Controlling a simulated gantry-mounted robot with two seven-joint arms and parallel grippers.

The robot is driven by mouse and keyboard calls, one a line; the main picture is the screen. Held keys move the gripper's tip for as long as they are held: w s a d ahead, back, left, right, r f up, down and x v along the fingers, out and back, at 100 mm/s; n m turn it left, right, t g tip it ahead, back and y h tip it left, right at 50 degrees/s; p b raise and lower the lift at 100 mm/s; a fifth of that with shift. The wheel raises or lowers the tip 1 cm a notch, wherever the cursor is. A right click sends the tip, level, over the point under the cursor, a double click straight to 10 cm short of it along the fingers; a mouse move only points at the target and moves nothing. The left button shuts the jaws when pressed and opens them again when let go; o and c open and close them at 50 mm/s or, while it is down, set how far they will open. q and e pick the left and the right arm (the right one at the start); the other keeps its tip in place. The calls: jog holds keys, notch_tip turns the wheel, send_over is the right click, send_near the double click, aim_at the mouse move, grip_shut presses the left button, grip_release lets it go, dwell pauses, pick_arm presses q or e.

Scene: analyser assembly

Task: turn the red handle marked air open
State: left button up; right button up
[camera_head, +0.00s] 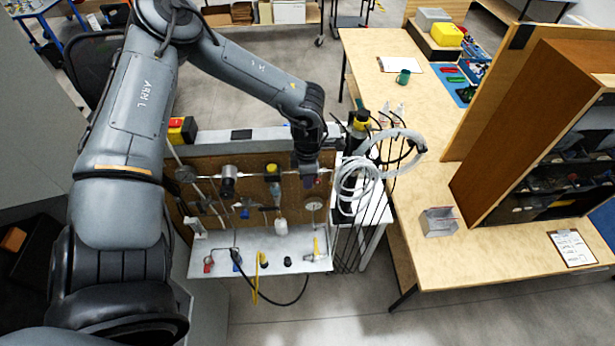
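An upright brown board (255,180) carries pipes, valves and a round gauge (314,205). My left gripper (309,180) is over the right part of this board, pointing down at the pipe line above the gauge. Its fingers are small and dark, so I cannot tell whether they are open or shut or touch anything. The wrist hides the part of the board right behind it. No handle marked air can be read. A small red part (208,264) shows at the left of the white shelf (270,245), away from the gripper. My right gripper is out of view.
Coiled clear hoses (360,185) and black cables hang just right of my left gripper. A yellow-topped device (360,122) stands behind them. A wooden bench (440,250) with a metal box (438,222) and a dark-shelved cabinet (535,140) fills the right side.

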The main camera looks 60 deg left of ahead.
pick_arm(q)
grip_shut()
jog(key=shift+t, duration=0.3)
jog(key=shift+s+f+t+h+p, duration=0.1)
jog(key=shift+f+t+h+p, duration=0.3)
jog(key=shift+t+p, duration=0.75)
jog(key=shift+s+f+t+h+p, duration=0.15)
jog(key=shift+t+h+p, duration=0.3)
jog(key=shift+t+p, duration=0.65)
jog(key=shift+f+t+h+p, duration=0.4)
jog(key=shift+t+p, duration=0.35)
jog(key=shift+p, duration=0.7)
